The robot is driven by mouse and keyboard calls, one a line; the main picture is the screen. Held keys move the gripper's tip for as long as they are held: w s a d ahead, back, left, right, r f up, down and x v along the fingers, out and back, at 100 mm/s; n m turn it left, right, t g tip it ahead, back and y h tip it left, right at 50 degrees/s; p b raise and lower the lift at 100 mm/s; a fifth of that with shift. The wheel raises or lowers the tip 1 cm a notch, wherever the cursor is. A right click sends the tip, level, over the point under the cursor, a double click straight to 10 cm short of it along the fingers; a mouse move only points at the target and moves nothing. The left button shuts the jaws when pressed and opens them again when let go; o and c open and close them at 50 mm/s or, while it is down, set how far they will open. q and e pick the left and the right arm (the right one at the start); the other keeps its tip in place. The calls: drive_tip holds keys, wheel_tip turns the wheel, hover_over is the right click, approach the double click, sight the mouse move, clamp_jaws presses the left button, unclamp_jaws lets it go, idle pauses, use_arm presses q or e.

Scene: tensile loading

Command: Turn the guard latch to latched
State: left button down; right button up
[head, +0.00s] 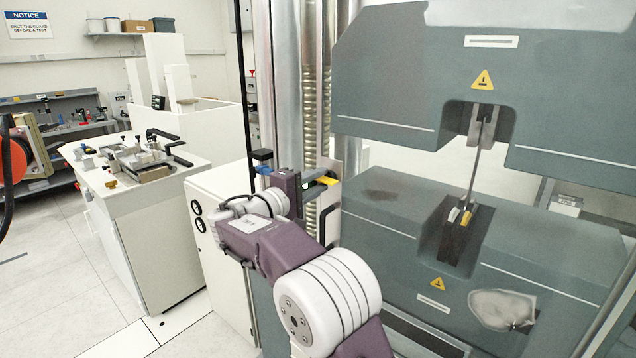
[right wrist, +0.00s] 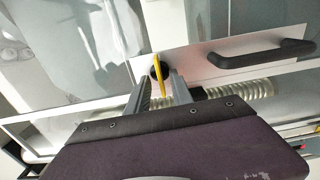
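The yellow guard latch (head: 327,181) is at the frame left of the grey testing machine, partly hidden by my gripper. In the right wrist view the latch lever (right wrist: 158,65) is a thin yellow bar on a black pivot, seen nearly edge-on on a pale plate. My right gripper (head: 316,184) is at the latch. In the right wrist view the fingers of this gripper (right wrist: 159,88) stand apart on either side of the lever, with gaps visible. I cannot tell whether the lever is latched. My left gripper is not in view.
A black bar handle (right wrist: 265,53) is on the same plate, right of the latch in the right wrist view. A thin specimen (head: 474,165) stands between the machine's grips. A white cabinet (head: 160,230) with a metal fixture (head: 145,160) stands left. Floor is free at lower left.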

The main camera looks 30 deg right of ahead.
drive_tip(key=b+v, duration=0.2)
drive_tip(key=v, duration=0.7)
idle(0.4)
